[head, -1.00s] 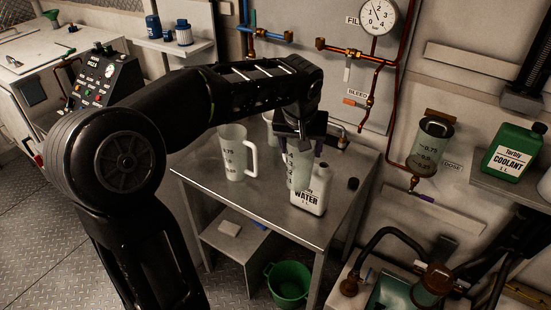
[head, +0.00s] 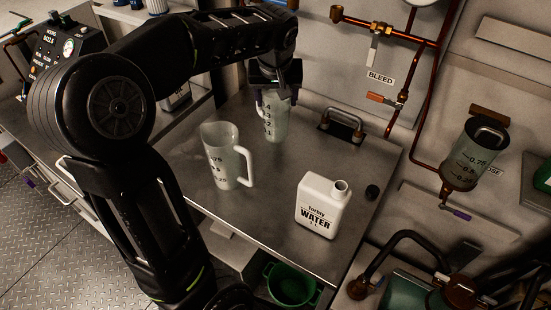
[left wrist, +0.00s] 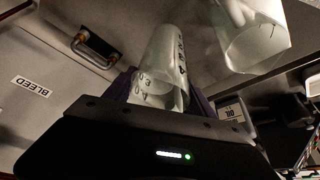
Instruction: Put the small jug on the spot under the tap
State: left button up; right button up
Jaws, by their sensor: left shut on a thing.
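The small clear jug (head: 277,122), with printed measure marks, is upright in my left gripper (head: 276,90), near the back of the metal table (head: 265,222). The gripper is shut on it; I cannot tell whether its base touches the table. In the left wrist view the jug (left wrist: 165,65) sits between the purple fingers. A tap with a purple handle (head: 457,212) is under the wall-mounted measuring cylinder (head: 474,158) at the right. I cannot make out a marked spot under it. My right gripper is not in view.
A larger jug (head: 226,160) with a handle stands left of the held jug. A metal handle (head: 343,124) is at the back edge. A green bucket (head: 290,285) is below.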

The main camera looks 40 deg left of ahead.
aim_at(276, 125)
pick_arm(q)
jog(key=x, duration=0.2)
jog(key=b+x, duration=0.1)
jog(key=shift+s+d+f, duration=0.15)
jog(key=shift+s+f, duration=0.1)
jog(key=shift+f, duration=0.15)
jog(key=shift+w+f, duration=0.2)
jog(key=shift+s+r, duration=0.1)
jog(key=shift+f+p, duration=0.45)
jog(key=shift+f, duration=2.7)
jog(key=shift+f, duration=1.85)
